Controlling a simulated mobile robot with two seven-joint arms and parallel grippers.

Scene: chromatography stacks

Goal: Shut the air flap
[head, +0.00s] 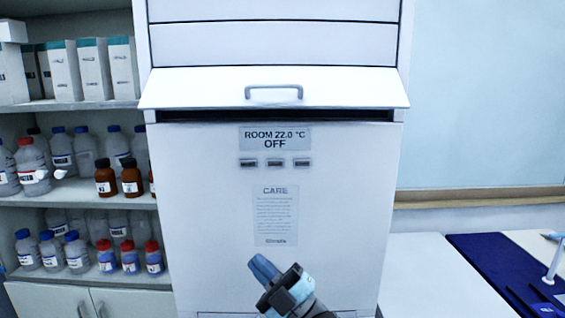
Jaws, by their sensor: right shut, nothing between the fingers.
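The air flap (200,90) is a white panel with a grey bar handle (273,91) on the front of a tall white cabinet (190,220). It is tilted outward at its lower edge, and a dark slot shows beneath it. My right gripper (263,268) is low in front of the cabinet, below the flap and the CARE label. Its blue fingers are together and hold nothing. It is well apart from the handle. My left gripper is not in view.
A display (275,139) reads ROOM 22.0 °C OFF, with three small buttons below it. Shelves (75,190) with bottles and boxes stand at the left. A white bench (430,270) with a blue mat (490,265) is at the right.

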